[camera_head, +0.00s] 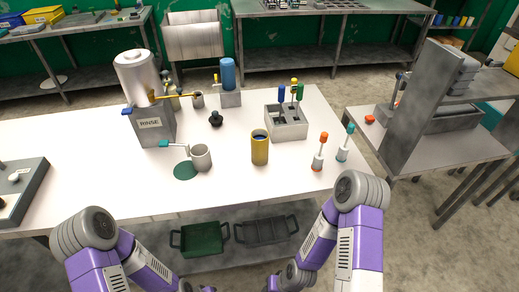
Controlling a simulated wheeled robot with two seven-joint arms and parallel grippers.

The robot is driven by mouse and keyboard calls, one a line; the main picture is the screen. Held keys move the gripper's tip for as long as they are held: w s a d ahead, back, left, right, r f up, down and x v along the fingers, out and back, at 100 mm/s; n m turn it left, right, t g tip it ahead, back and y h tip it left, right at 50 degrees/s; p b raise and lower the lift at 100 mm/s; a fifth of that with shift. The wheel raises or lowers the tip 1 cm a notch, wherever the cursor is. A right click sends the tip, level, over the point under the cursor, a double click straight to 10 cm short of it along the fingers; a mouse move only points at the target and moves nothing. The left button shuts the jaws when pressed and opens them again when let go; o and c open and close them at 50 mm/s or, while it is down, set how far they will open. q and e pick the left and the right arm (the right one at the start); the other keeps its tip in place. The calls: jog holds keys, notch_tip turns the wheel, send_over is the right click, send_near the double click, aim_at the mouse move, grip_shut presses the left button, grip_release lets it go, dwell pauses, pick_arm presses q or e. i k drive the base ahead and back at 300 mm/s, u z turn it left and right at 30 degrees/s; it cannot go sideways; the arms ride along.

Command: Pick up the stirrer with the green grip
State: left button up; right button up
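The stirrer with the green grip (300,90) stands upright in a grey holder (288,131) near the back right of the white table. Its green grip is at the top, and its lower end is hidden inside the holder. A stirrer with a blue grip (281,93) and one with a yellow grip (294,82) stand beside it in the same holder. My two arms come in at the bottom of the head view, bent down in front of the table. Their grippers are below the picture edge, away from the stirrers.
A yellow cup (260,149) stands in front of the holder. A grey mug (201,158), a black knob (216,119) and the RINSE tank (148,105) are left. The table's front middle is clear.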

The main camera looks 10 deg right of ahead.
aim_at(300, 86)
jog(key=k, duration=0.5)
jog(key=z, duration=1.45)
jog(key=i, duration=1.1)
jog(key=u, duration=0.85)
